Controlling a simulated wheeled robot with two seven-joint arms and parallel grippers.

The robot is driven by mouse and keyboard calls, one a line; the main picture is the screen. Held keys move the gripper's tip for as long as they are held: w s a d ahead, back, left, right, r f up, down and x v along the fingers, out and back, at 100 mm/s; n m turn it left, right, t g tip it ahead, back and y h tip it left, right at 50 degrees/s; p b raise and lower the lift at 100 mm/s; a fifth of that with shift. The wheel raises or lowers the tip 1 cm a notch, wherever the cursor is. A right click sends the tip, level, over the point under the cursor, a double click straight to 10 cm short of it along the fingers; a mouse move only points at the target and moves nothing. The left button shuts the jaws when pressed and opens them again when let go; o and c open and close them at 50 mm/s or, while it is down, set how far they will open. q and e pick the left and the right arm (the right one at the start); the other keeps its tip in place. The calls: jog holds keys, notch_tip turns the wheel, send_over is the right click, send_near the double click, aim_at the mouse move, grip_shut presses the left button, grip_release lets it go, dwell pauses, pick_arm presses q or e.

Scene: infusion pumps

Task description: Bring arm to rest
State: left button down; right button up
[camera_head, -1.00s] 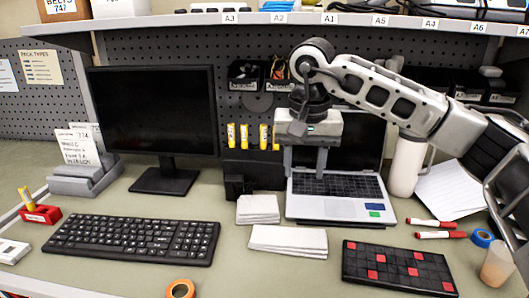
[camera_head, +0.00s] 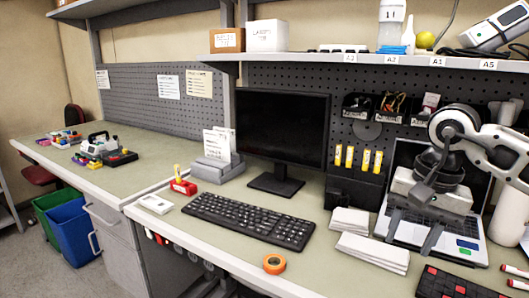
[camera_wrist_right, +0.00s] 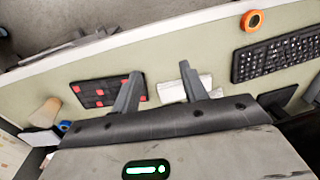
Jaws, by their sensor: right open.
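My right gripper (camera_head: 411,236) is at the right of the head view, in front of the open laptop (camera_head: 461,238). Its two grey fingers point down and stand apart, with nothing between them. The right wrist view shows the same open gripper (camera_wrist_right: 157,82) above the desk, between the black and red pad (camera_wrist_right: 108,92) and the white paper stack (camera_wrist_right: 184,88). My right arm (camera_head: 490,150) comes in from the right edge. My left gripper is in neither view.
The desk holds a monitor (camera_head: 281,128), a keyboard (camera_head: 249,220) and an orange tape roll (camera_head: 274,264). A shelf (camera_head: 376,61) runs above. At the left stand a second bench (camera_head: 150,174) with small devices and a blue bin (camera_head: 74,232). The desk's front edge is fairly clear.

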jog(key=s+a+f+m+y, duration=0.2)
jog(key=s+a+m+y, duration=0.1)
jog(key=a+m+y, duration=0.85)
jog(key=s+a+f+m+y, duration=0.2)
jog(key=s+a+m+y, duration=0.35)
jog(key=a, duration=0.95)
jog(key=w+d+f+m+t+h, duration=0.35)
jog(key=d+f+m+t, duration=0.35)
jog(key=m, duration=0.9)
jog(key=w+d+f+m+t+h, duration=0.2)
jog(key=f+m+t+h, duration=0.3)
jog(key=m+t, duration=0.7)
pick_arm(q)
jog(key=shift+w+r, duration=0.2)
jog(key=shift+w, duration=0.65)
pick_arm(e)
jog(key=s+d+f+m+g+h, duration=0.3)
jog(key=s+d+f+m+g, duration=0.1)
jog(key=s+f+m, duration=0.3)
jog(key=s+d+f+m+g+h, duration=0.4)
jog(key=s+f+m+g, duration=0.2)
jog(key=f+m, duration=0.5)
jog(key=shift+s+d+f, duration=0.15)
jog(key=shift+s+f, duration=0.1)
jog(key=shift+s, duration=0.2)
